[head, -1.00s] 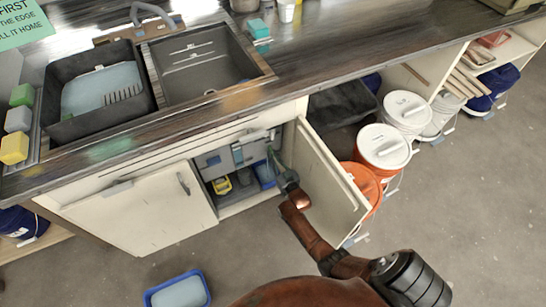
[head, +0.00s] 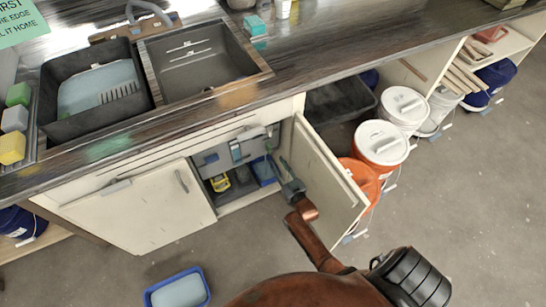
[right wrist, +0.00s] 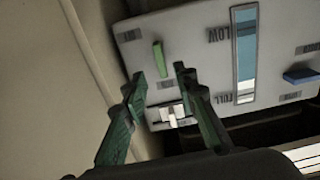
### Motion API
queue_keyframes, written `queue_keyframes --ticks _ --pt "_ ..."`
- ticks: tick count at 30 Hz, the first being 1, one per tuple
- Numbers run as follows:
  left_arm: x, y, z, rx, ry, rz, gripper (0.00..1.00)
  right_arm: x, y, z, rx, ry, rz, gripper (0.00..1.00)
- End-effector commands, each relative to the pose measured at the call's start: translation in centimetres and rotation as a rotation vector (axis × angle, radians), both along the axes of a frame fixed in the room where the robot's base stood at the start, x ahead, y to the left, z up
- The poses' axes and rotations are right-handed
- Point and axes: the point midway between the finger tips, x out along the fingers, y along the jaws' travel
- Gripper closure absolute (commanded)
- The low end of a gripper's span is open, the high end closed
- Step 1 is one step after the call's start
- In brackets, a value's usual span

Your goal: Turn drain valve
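A grey panel (head: 212,160) stands inside the open cabinet under the sink. In the right wrist view the panel (right wrist: 202,50) has a blue level gauge (right wrist: 245,55), a green lever (right wrist: 158,58), a blue lever (right wrist: 301,76) and a pale fitting (right wrist: 172,114). Their small labels are unreadable, so I cannot tell which lever is the drain valve. My right gripper (right wrist: 158,77) is open and empty, its fingertips either side of the green lever's lower end in that view; contact is unclear. In the head view the right gripper (head: 277,166) reaches in beside the door. My left gripper is out of view.
The open cabinet door (head: 325,180) stands close right of my right gripper. An orange bucket (head: 362,178) and white-lidded buckets (head: 382,143) are beyond it. A yellow item (head: 220,183) lies inside the cabinet. A blue tub (head: 178,291) sits on open floor.

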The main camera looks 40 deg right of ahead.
Motion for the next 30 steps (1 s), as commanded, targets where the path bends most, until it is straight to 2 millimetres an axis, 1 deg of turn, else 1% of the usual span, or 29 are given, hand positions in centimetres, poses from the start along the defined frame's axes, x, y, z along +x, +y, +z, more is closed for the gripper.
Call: queue_keyframes --ticks 1,3,6,9,14,28,30 --pt "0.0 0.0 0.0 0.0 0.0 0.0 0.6 -1.2 0.2 -0.1 0.0 0.002 0.0 0.73" --pt "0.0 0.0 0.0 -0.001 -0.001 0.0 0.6 -2.4 0.4 0.0 -0.001 0.001 0.0 0.73" --pt "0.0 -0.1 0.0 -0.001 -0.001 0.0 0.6 -3.8 0.6 0.0 0.0 0.001 0.0 0.73" --pt "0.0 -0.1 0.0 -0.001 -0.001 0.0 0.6 -4.7 0.7 0.0 0.001 0.001 0.0 0.73" --pt "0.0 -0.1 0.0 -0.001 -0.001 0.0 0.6 -5.2 0.8 0.1 0.0 -0.001 0.001 0.73" --pt "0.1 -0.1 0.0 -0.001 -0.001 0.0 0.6 -5.2 0.8 0.0 0.0 0.0 0.0 0.73" --pt "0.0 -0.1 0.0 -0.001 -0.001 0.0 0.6 -5.3 0.8 -0.2 0.0 0.007 0.001 0.73"
